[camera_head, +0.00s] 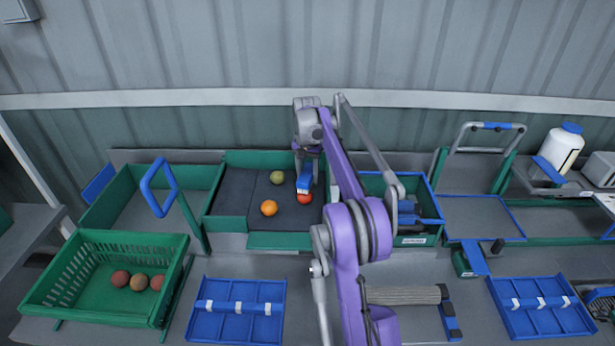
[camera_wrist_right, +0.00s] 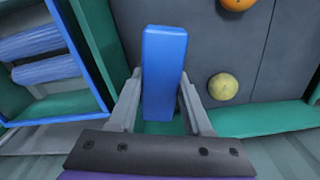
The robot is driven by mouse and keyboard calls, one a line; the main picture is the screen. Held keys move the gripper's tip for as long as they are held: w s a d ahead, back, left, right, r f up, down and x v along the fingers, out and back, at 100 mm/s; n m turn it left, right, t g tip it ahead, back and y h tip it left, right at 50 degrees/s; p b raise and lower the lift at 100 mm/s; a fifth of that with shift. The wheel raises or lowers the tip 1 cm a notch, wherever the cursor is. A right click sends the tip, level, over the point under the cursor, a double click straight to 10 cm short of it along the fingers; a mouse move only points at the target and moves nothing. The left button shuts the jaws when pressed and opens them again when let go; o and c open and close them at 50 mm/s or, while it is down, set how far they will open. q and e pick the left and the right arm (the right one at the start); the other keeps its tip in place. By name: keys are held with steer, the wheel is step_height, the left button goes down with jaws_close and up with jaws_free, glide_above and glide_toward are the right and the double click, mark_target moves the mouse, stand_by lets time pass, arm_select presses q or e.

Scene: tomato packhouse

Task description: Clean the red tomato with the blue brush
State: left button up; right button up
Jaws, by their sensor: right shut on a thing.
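My right gripper (camera_head: 306,176) is shut on the blue brush (camera_head: 304,184), pointing down over the dark-lined green tray (camera_head: 230,223). The red tomato (camera_head: 305,199) lies on the tray's dark floor right below the brush. The brush's lower end overlaps the tomato in the head view; I cannot tell if they touch. In the right wrist view the brush's blue back (camera_wrist_right: 163,60) fills the gap between both fingers (camera_wrist_right: 160,108) and the red tomato is hidden. My left gripper is in neither view.
An orange tomato (camera_head: 268,208) and a yellow-green tomato (camera_head: 277,177) lie in the same tray. A blue-rimmed bin (camera_head: 413,240) with blue items stands to its right. A green crate (camera_head: 96,312) with several brownish-red tomatoes stands front left. Blue divided trays (camera_head: 236,290) lie along the front.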

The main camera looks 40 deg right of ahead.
steer(key=shift+w+r, duration=0.1)
steer(key=shift+r, duration=0.55)
steer(key=shift+w+r, duration=0.15)
steer(key=shift+r, duration=0.3)
steer(key=shift+s+r, duration=0.25)
steer(key=shift+r, duration=0.8)
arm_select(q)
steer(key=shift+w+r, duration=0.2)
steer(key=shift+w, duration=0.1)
arm_select(e)
steer(key=shift+w+r, duration=0.1)
steer(key=shift+r, duration=0.1)
